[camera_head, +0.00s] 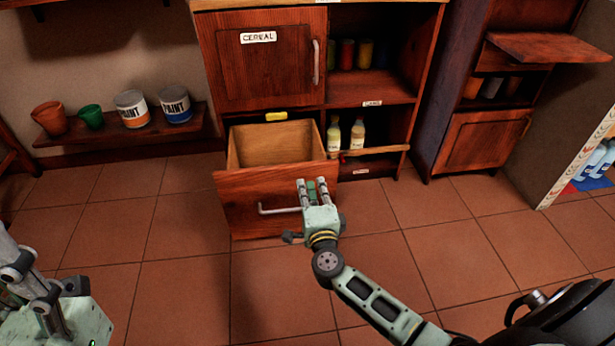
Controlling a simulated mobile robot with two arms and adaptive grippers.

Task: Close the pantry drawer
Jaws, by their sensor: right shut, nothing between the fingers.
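The pantry drawer (262,204) is pulled out below the CEREAL door of the wooden cabinet. Its inside is light wood and looks empty, and a pale bar handle (280,210) is on its front. My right gripper (311,184) is shut and empty at the right part of the drawer front, near the handle's right end, which it partly hides. I cannot tell whether it touches the front. My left gripper (45,295) is only partly in view at the lower left corner, away from the drawer; its fingertips are unclear.
The CEREAL door (268,66) above is closed. Bottles (357,134) stand in the open shelf right of the drawer. A low shelf (70,135) on the left holds pots and paint cans. Another cabinet (482,140) stands at right. The tiled floor (165,225) around the drawer is clear.

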